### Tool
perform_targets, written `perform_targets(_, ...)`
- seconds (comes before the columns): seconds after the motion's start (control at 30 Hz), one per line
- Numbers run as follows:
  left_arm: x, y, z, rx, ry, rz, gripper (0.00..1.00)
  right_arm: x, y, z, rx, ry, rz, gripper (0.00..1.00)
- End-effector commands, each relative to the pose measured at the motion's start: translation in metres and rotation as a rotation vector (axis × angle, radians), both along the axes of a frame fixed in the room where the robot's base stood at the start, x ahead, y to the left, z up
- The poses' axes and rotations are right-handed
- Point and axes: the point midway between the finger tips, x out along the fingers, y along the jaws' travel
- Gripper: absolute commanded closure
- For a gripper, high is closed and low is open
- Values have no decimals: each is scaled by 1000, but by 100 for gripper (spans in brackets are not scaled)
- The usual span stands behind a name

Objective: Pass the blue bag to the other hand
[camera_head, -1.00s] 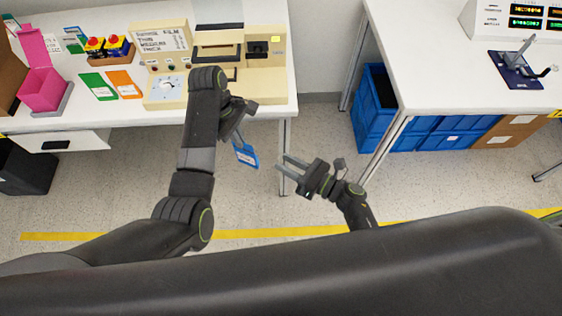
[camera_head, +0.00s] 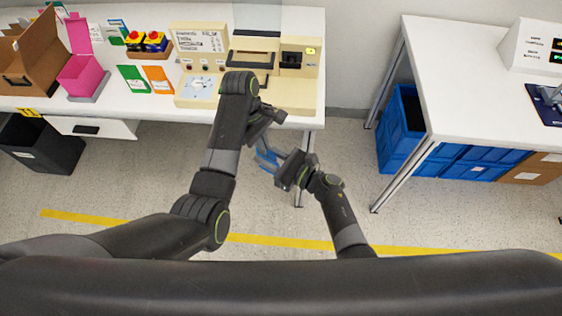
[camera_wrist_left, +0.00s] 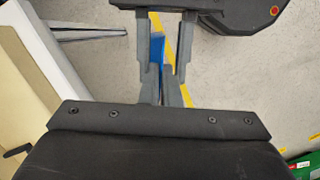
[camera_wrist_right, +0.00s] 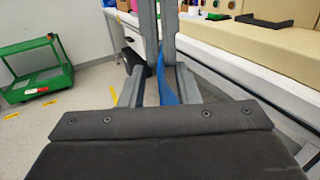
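The blue bag (camera_head: 266,157) hangs below my left gripper (camera_head: 270,116) in the head view, partly hidden by the grippers. A narrow blue strip of it shows between the fingers in the left wrist view (camera_wrist_left: 158,48). My left gripper looks shut on its upper part. My right gripper (camera_head: 273,160) is at the bag from the right, below the left gripper. Its fingers look apart, one on each side of the bag. The bag also shows between them in the right wrist view (camera_wrist_right: 167,82). Contact of the right fingers with the bag cannot be made out.
A white table (camera_head: 150,106) behind holds a beige switch machine (camera_head: 205,88), a pink box (camera_head: 80,75) and green and orange packets. Another white table (camera_head: 455,90) stands right, with blue crates (camera_head: 400,130) underneath. Open floor lies between the tables.

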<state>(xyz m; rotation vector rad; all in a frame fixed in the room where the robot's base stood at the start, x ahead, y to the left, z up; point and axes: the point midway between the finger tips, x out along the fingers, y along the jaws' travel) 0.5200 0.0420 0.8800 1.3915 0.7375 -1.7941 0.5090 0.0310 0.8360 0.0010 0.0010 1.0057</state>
Motion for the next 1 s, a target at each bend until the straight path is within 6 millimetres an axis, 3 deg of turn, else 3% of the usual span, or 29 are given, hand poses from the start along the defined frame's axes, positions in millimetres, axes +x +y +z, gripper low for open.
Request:
perform_targets(0.43,0,0,0,0,0,0,100,5,10,0,0,1,0,71)
perform_targets(0.67,0,0,0,-1,-1,-1,100,5,9,0,0,1,0,100)
perform_targets(0.9,1,0,1,-1,-6,-1,100,4,10,0,3,1,4,100)
perform_targets(1.0,1,0,1,-2,-6,0,85,4,11,0,4,0,5,100)
